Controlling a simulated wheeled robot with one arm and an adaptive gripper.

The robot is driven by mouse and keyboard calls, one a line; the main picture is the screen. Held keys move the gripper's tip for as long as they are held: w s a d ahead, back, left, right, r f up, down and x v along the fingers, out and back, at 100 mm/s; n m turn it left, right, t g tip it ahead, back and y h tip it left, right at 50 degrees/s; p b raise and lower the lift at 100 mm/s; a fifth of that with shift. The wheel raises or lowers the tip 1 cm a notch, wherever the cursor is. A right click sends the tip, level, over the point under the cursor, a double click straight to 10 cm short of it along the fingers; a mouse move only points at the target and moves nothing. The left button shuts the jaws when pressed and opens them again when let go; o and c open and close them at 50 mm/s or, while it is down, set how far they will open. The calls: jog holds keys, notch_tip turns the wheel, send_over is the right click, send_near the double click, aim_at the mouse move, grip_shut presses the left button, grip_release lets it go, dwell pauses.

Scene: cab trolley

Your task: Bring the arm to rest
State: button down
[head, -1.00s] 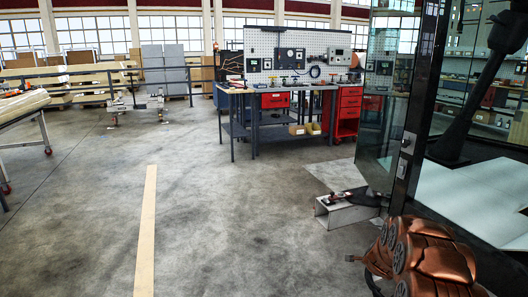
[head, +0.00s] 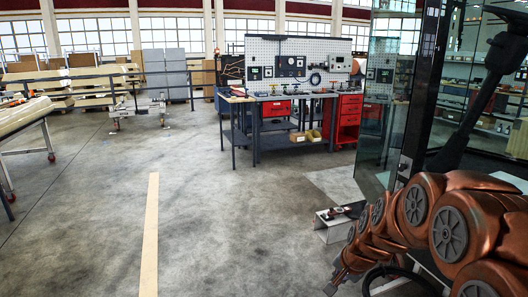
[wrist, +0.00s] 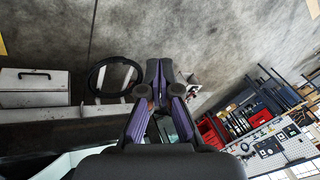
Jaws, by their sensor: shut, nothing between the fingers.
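My arm (head: 455,225), copper-coloured with grey round joint caps, reaches across the lower right of the head view. My gripper (wrist: 160,68) shows in the wrist view with its purple fingers together at the tips and nothing between them. It points out over the grey concrete floor. In the head view the arm's far end is low, near the bottom edge, and its fingers are too small and dark to make out clearly.
A black steering wheel (wrist: 115,78) and a pale box with a dark handle (wrist: 35,78) are left of the gripper. A glass-and-black cab frame (head: 412,120) stands at right. A workbench (head: 270,97) with red drawers is behind. The floor (head: 230,220) at centre is clear.

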jog(key=s+r+n+g+p, duration=0.2)
jog(key=s+r, duration=0.3)
jog(key=s, duration=0.7)
jog(key=s+a+r+n+g+p, duration=0.1)
jog(key=s+r+n+g+p, duration=0.1)
jog(key=s, duration=0.9)
jog(key=s+r+n+g+h+p, duration=0.1)
jog(key=s+r+n+p, duration=0.3)
jog(key=s+r, duration=0.4)
jog(key=s+g+p, duration=0.1)
jog(key=s, duration=0.3)
jog(key=shift+s+a+r+n, duration=0.15)
jog(key=shift+s+a+n, duration=0.05)
jog(key=shift+s+n, duration=0.1)
